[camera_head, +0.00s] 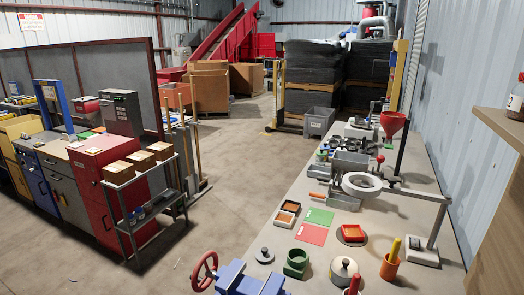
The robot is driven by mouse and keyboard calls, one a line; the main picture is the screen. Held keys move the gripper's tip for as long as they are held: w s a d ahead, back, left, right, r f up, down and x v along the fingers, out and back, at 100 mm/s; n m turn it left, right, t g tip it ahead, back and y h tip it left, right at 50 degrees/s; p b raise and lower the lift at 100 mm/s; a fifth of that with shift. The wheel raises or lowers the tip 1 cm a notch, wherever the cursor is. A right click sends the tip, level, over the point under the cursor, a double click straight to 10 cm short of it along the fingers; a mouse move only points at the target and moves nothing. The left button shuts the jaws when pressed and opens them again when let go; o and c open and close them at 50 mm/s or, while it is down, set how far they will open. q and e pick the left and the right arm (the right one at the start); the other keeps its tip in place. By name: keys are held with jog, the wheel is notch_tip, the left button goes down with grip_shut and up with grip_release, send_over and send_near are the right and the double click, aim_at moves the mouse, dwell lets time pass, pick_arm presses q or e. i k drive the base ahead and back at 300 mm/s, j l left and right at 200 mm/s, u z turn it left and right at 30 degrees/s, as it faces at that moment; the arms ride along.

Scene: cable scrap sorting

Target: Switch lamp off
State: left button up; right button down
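The lamp is a white ring-shaped head (362,184) on a grey jointed arm (412,193) over the right-hand workbench. A post runs from the arm down to a pale base block (423,251) near the bench's right edge. The ring looks bright white, but I cannot tell whether it is lit. I cannot make out a switch on it. Neither of my grippers is in view.
The workbench (325,262) holds a blue vise (245,281), a lidded pot (343,271), an orange cup (390,266), green and red cards, small trays and a red funnel (392,122). A shelf juts in at right. The floor (228,195) between bench and left cabinets is clear.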

aim_at(414, 241)
jog(key=z, duration=1.35)
